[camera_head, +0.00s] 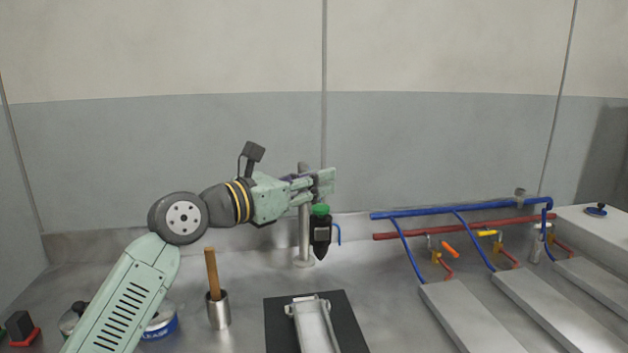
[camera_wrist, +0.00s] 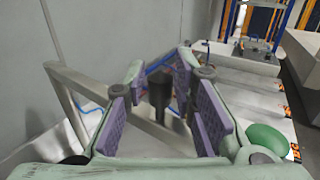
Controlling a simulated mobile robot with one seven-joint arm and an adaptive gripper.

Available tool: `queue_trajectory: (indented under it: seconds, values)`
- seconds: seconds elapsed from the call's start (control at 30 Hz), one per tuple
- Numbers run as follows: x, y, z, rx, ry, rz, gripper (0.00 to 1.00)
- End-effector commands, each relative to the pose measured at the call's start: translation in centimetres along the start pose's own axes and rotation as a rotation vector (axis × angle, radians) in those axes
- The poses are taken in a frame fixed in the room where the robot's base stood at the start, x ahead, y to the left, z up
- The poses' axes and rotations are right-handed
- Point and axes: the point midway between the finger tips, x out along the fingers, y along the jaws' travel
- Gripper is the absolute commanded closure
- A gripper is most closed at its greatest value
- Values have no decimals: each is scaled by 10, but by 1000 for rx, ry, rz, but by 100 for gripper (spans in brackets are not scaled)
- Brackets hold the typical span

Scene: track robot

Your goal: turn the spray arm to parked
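A grey upright post (camera_head: 304,238) stands on the counter near the wall. Beside it hangs a dark, tapered nozzle body with a green cap (camera_head: 320,210); I cannot tell how it joins the spray arm. My gripper (camera_head: 326,181) is at the post's upper part, just above the green cap, and hides part of the post. In the wrist view my gripper (camera_wrist: 168,100) is open, purple pads apart. A dark cylinder (camera_wrist: 159,88) shows in the gap between them; contact is not clear. A grey bar (camera_wrist: 70,108) runs at the left, and a green dome (camera_wrist: 267,141) sits at the right.
Blue pipe (camera_head: 450,209) and red pipe (camera_head: 420,232), with orange and yellow handles, run along the right. Pale blocks (camera_head: 465,318) lie below them. A metal cup with a wooden handle (camera_head: 212,275) and a grey fixture on a black mat (camera_head: 277,322) stand in front.

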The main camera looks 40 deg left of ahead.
Motion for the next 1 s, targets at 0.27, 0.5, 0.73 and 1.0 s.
queue_trajectory:
  seconds: [0.27, 0.5, 0.73, 1.0]
  values:
    - [0, 0, 0, 0, 0, 0, 96]
    - [0, 0, 0, 0, 0, 0, 100]
    - [0, 0, 0, 0, 0, 1, 100]
    - [0, 0, -1, 1, 0, 1, 100]
